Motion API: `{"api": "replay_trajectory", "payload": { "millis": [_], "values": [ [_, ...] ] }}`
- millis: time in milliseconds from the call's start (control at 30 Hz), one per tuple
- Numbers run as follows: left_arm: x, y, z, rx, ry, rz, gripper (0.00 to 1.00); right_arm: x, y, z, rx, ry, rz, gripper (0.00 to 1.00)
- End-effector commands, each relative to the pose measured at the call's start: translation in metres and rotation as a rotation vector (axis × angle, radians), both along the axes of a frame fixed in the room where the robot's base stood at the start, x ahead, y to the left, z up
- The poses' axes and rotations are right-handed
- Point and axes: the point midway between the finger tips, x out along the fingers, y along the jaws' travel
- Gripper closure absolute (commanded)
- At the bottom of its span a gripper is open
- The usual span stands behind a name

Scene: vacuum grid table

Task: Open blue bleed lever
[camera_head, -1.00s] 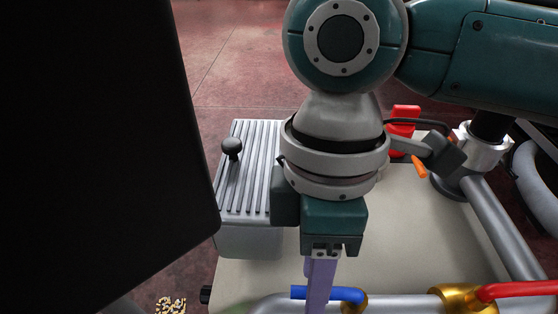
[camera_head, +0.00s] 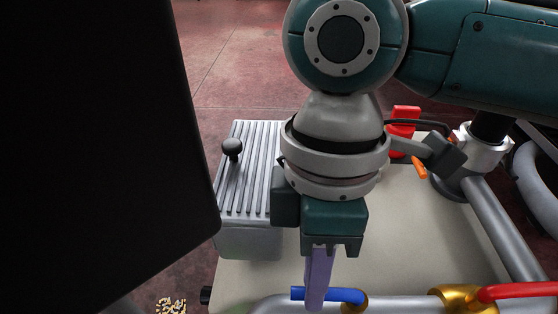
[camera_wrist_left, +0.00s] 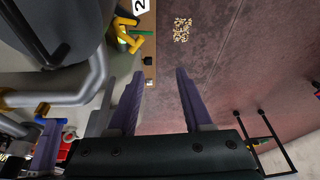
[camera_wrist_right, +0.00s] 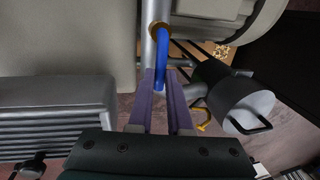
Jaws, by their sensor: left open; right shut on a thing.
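The blue bleed lever (camera_head: 345,295) lies along the grey pipe at the bottom of the head view, pointing left from a brass fitting. It also shows in the right wrist view (camera_wrist_right: 162,50), where its free end reaches between my right fingers. My right gripper (camera_head: 314,304) points down over the lever and is shut on it near its free end. It also shows in the right wrist view (camera_wrist_right: 162,72). The fingers hide part of the lever. My left gripper (camera_wrist_left: 160,73) shows in its own wrist view, open and empty, over the floor beside the table edge.
A red lever (camera_head: 520,290) on a brass fitting (camera_head: 460,299) lies to the right along the same pipe. A ribbed grey block (camera_head: 248,180) with a black knob (camera_head: 232,149) stands left of my right arm. A red part (camera_head: 405,118) stands behind. The pale tabletop (camera_head: 415,240) is largely bare.

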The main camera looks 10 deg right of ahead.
Motion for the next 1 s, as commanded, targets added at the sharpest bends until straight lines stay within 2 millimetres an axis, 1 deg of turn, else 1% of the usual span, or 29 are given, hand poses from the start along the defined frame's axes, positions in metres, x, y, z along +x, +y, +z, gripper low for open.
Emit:
{"api": "replay_trajectory", "payload": {
  "millis": [667, 867, 1000],
  "values": [
    [0.000, 0.003, 0.001, 0.011, -0.001, -0.007, 0.50, 0.000, 0.000, 0.001, 0.000, 0.000, -0.004, 1.00],
    [0.000, 0.003, 0.012, 0.011, -0.001, -0.007, 0.50, 0.002, -0.001, 0.004, 0.002, 0.002, -0.051, 1.00],
    [0.000, 0.003, 0.027, 0.011, -0.001, -0.007, 0.50, 0.005, -0.002, 0.006, 0.000, 0.003, -0.127, 1.00]
  ]
}}
